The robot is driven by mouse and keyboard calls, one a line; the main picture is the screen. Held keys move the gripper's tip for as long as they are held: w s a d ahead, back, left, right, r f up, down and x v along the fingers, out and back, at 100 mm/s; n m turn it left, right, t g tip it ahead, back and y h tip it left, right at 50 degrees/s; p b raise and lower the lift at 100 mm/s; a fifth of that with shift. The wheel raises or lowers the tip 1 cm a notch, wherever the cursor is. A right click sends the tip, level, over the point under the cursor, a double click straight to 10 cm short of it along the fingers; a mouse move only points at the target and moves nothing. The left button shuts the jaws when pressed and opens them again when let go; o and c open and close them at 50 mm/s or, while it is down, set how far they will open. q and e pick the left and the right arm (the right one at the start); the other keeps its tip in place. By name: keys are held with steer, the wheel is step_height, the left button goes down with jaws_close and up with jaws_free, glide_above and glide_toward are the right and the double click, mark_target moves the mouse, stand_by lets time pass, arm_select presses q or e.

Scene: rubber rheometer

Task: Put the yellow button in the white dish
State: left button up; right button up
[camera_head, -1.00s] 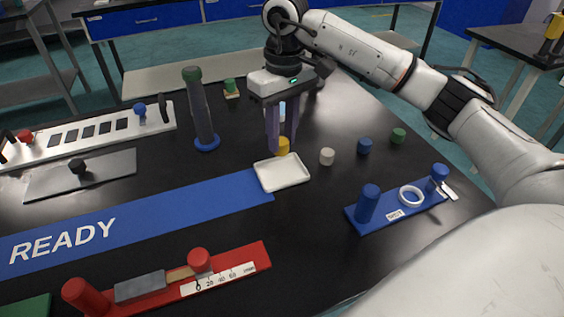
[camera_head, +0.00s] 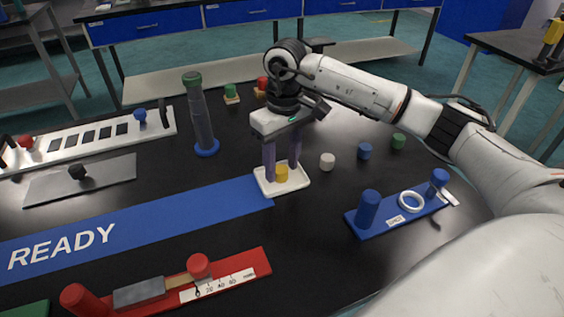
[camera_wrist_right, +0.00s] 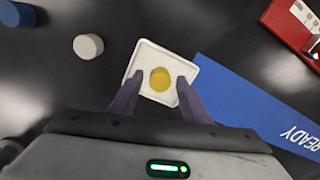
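The yellow button (camera_head: 281,173) sits inside the white dish (camera_head: 296,184) on the black table. In the right wrist view the yellow button (camera_wrist_right: 160,79) lies near the middle of the white dish (camera_wrist_right: 146,52). My right gripper (camera_head: 281,168) is above the dish, with its purple fingers spread wide. In the right wrist view the gripper (camera_wrist_right: 156,92) is open, with one finger on each side of the button and a gap to both. My left gripper is not in view.
White (camera_head: 327,161), blue (camera_head: 364,151) and green (camera_head: 398,140) buttons stand right of the dish. The blue READY strip (camera_head: 150,220) reaches the dish. A blue rack (camera_head: 400,210) is at the right.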

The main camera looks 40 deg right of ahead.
mark_target(284, 169)
step_height(284, 169, up, 12)
steer(key=shift+d+r, duration=0.15)
steer(key=shift+r, duration=0.05)
stand_by(0.5)
steer(key=shift+f, duration=0.1)
stand_by(0.4)
